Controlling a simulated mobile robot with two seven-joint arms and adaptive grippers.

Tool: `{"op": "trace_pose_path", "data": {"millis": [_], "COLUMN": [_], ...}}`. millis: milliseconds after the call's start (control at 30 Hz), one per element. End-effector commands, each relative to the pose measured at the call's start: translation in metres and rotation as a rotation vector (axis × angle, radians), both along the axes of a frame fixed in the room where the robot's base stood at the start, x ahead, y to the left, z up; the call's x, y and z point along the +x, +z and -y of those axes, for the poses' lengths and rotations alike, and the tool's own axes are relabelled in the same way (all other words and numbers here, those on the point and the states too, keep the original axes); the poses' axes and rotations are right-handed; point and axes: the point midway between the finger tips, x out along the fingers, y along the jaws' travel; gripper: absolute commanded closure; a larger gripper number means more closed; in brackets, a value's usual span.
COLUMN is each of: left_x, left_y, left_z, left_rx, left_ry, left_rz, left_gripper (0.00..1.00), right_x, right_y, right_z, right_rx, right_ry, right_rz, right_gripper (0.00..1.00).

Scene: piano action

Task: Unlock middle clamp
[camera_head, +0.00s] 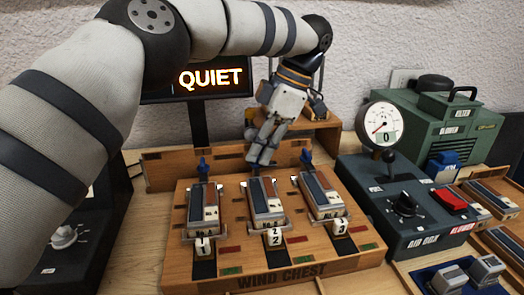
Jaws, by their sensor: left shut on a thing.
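The wind chest (290,270) is a wooden box in the middle of the table. Three blocks with red and dark blue tops, numbered 1, 2 and 3, sit on it: the left block (205,198), middle block (266,195) and right block (322,190). A blue clamp knob stands behind the left block (203,165) and another behind the right block (306,158). My left gripper (262,155) points down behind the middle block, its fingers shut where the middle clamp would be. The fingers hide that clamp. My right gripper is not in view.
A lit QUIET sign (211,78) stands behind my left arm. The dark air box (410,215) with gauge (381,124), knob and red switch is at right, with a green blower (455,125) behind it. A blue tray (425,280) holds grey blocks at front right.

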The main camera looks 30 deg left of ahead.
Motion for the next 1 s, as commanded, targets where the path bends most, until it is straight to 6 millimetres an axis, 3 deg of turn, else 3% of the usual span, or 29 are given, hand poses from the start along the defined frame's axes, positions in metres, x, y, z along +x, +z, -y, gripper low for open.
{"op": "trace_pose_path", "data": {"millis": [33, 333, 367, 433, 1000], "left_x": [0.0006, -0.0006, -0.0007, -0.0006, -0.0002], "left_y": [-0.0066, -0.0054, -0.0056, -0.0058, -0.0021], "left_z": [-0.0004, -0.0005, -0.0005, -0.0005, -0.0003], "left_rx": [-0.001, 0.001, 0.001, 0.001, 0.001], "left_ry": [0.031, 0.051, 0.051, 0.050, 0.040], "left_rz": [-0.009, -0.011, -0.011, -0.011, -0.004], "left_gripper": [1.00, 1.00, 0.85, 0.72, 0.72], "right_x": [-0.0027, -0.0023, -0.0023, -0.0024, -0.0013], "right_y": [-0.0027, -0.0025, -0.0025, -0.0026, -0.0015], "right_z": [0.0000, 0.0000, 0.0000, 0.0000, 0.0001], "right_rx": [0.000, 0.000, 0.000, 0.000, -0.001], "right_ry": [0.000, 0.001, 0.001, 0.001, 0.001], "right_rz": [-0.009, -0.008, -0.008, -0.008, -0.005], "right_gripper": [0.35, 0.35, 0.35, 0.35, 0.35]}}
